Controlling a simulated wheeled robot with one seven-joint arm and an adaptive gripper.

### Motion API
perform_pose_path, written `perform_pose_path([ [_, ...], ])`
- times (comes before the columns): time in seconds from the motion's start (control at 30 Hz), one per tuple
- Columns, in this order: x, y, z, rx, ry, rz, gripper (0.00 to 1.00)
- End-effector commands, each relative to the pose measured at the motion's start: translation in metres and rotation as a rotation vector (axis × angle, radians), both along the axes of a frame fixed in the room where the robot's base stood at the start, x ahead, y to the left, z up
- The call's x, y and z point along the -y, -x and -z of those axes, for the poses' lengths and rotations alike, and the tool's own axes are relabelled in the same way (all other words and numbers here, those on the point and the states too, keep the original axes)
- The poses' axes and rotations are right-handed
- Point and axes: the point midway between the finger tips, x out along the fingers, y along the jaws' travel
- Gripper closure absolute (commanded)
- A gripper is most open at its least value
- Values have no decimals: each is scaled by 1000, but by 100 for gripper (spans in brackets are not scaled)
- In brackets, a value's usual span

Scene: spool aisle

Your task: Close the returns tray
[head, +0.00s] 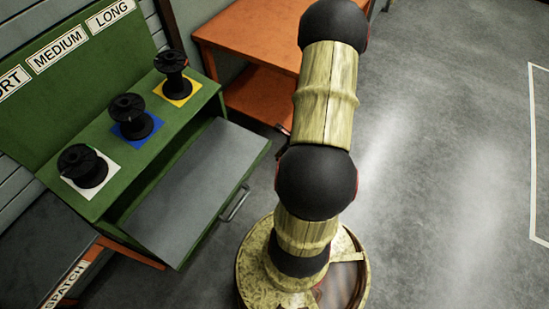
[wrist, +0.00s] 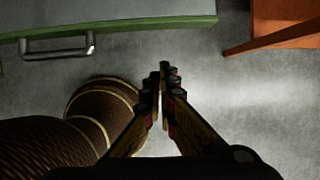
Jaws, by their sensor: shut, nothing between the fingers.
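The returns tray (head: 195,185) is a grey-bottomed drawer with green edges, pulled out from the green cabinet in the head view. Its metal bar handle (head: 235,204) is on the front face. In the wrist view the tray's green front edge (wrist: 150,26) runs across the top left, with the handle (wrist: 58,47) below it. My gripper (wrist: 164,70) is shut and empty, to the right of the handle in the picture and apart from it. The gripper does not show in the head view, where my arm fills the middle.
Black spools stand on white (head: 88,172), blue (head: 134,122) and yellow (head: 176,80) squares on the green cabinet top (head: 110,140). An orange table (head: 245,40) stands behind, also at the wrist view's top right (wrist: 285,25). Open grey floor (head: 440,150) lies to the right.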

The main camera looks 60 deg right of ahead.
Motion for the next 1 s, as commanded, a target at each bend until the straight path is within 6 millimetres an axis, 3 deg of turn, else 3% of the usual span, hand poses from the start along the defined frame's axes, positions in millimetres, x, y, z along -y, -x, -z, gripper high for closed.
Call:
perform_pose_path([
  [0.43,-2,-32,84,-1,-1,-6,100],
  [0.7,-3,-66,78,0,1,-7,100],
  [1.0,-3,-71,78,0,1,-4,100],
])
